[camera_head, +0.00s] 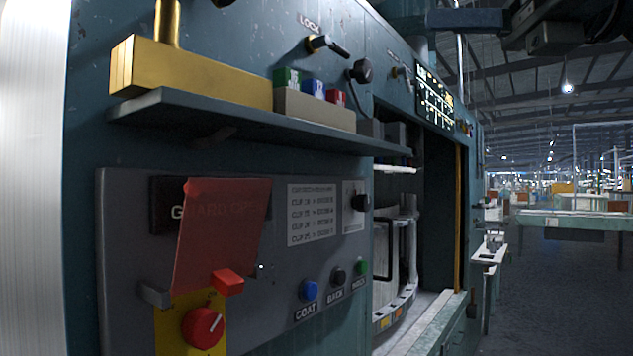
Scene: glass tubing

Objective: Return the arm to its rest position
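Neither of my grippers can be made out in the head view, and no arm can be clearly identified. A blue-green machine (85,130) fills the left and middle of the view. Its grey control panel (130,225) carries a red flap (222,235) hanging in front of a dark "GUARD OPEN" sign. A red knob on a yellow plate (203,327) sits below the flap. Blue, black and green buttons (309,290) are in a row to the right.
A shelf (235,120) juts out above the panel, bearing a brass block (190,75) and a holder with green, blue and red blocks (312,105). An open bay (430,210) lies right of the panel. Dark equipment (555,35) hangs at top right. Floor (555,300) is clear at lower right.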

